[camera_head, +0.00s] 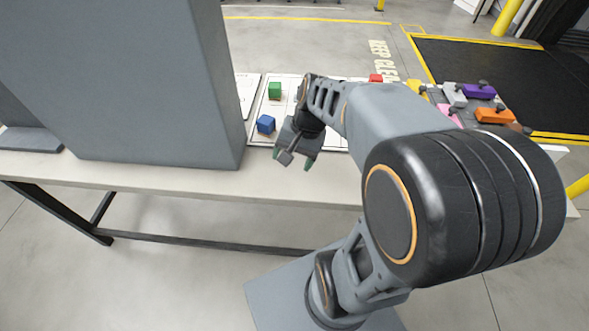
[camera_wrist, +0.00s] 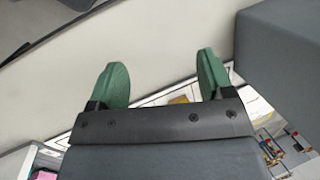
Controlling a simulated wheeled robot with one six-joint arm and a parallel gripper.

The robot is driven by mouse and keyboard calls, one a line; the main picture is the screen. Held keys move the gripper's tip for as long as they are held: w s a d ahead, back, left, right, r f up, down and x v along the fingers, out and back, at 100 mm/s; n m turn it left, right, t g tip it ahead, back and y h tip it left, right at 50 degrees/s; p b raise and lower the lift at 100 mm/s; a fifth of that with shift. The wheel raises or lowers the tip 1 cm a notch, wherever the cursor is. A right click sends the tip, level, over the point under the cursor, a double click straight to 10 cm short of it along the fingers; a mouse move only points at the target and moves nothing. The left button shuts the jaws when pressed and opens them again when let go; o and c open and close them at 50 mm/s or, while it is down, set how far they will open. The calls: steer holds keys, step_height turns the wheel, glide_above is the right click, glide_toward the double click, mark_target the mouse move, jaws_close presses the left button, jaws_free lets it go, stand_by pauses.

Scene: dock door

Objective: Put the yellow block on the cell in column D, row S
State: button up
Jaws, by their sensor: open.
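A yellow block (camera_head: 416,88) shows in the head view behind my arm, at the left end of a group of knobbed blocks; my arm partly hides it. A white board with marked cells (camera_head: 257,97) lies on the table, partly covered by my arm; its column and row letters are not readable, so I cannot pick out column D, row S. My gripper (camera_head: 297,161) is open and empty over the near edge of the board, apart from the yellow block. Its two green fingers also show spread in the wrist view (camera_wrist: 163,80).
A blue block (camera_head: 266,124), a green block (camera_head: 274,90) and a red block (camera_head: 376,78) stand on the board area. A tall grey box (camera_head: 150,80) blocks the left. Purple (camera_head: 479,91), orange (camera_head: 495,115) and other knobbed blocks sit at right. The table's front strip (camera_head: 190,180) is clear.

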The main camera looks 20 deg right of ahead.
steer(key=s+n+h, duration=0.1)
steer(key=n, duration=0.1)
steer(key=s+a+n+t+h, duration=0.1)
steer(key=s+n, duration=0.1)
steer(key=n, duration=0.1)
steer(key=s+a+n+t+h, duration=0.1)
steer(key=s+n, duration=0.1)
steer(key=shift+r, duration=0.2)
